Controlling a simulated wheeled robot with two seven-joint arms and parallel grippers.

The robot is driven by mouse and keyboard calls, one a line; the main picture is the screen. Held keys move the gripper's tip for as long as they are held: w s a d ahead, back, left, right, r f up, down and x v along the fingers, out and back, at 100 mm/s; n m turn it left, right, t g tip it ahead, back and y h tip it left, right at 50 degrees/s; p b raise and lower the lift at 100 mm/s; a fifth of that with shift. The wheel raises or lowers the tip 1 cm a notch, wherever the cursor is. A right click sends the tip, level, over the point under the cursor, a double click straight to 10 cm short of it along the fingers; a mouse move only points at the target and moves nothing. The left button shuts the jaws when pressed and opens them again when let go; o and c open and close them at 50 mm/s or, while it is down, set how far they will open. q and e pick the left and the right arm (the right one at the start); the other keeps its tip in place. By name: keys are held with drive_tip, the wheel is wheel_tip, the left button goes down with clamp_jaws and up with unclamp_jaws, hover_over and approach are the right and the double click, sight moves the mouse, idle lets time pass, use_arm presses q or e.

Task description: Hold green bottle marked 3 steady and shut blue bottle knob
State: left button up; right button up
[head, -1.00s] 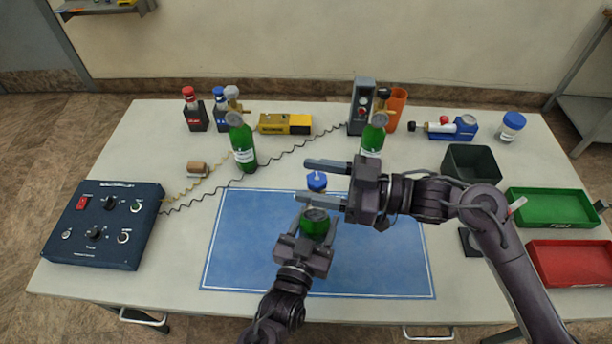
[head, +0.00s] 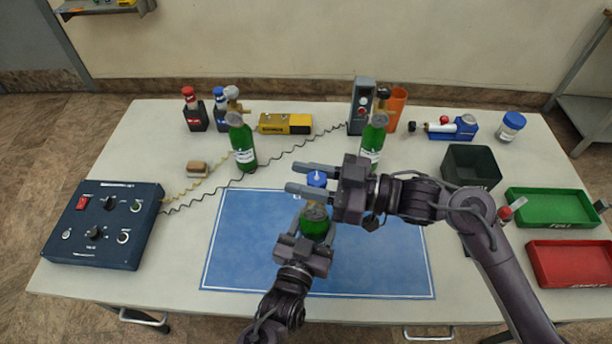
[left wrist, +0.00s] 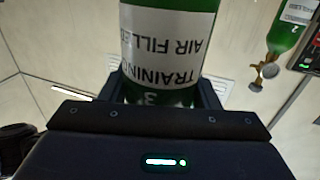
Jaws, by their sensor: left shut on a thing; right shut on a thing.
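The green bottle marked 3 (head: 314,228) stands on the blue mat, with its white label and the 3 readable upside down in the left wrist view (left wrist: 168,45). My left gripper (head: 315,232) is shut around its body from the front. The bottle's blue knob (head: 317,179) shows on top. My right gripper (head: 292,178) reaches in from the right, one finger behind the knob and one in front, shut on it. The front finger hides the knob's lower part and the bottle's neck.
The blue mat (head: 250,265) is otherwise clear. Two other green bottles (head: 242,148) (head: 373,140) stand behind. A dark control box (head: 100,235) is at left; a dark bin (head: 472,165), a green tray (head: 560,222) and a red tray (head: 575,285) are at right.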

use_arm(q)
drive_tip(key=shift+s+r, duration=0.1)
drive_tip(key=shift+r, duration=0.05)
use_arm(e)
drive_tip(key=shift+w+d+m+t, duration=0.1)
drive_tip(key=shift+m+t, duration=0.6)
drive_tip(key=shift+t, duration=0.2)
drive_tip(key=o, duration=1)
drive_tip(key=shift+c, duration=0.2)
drive_tip(key=v, duration=1.2)
drive_tip(key=shift+r, duration=0.25)
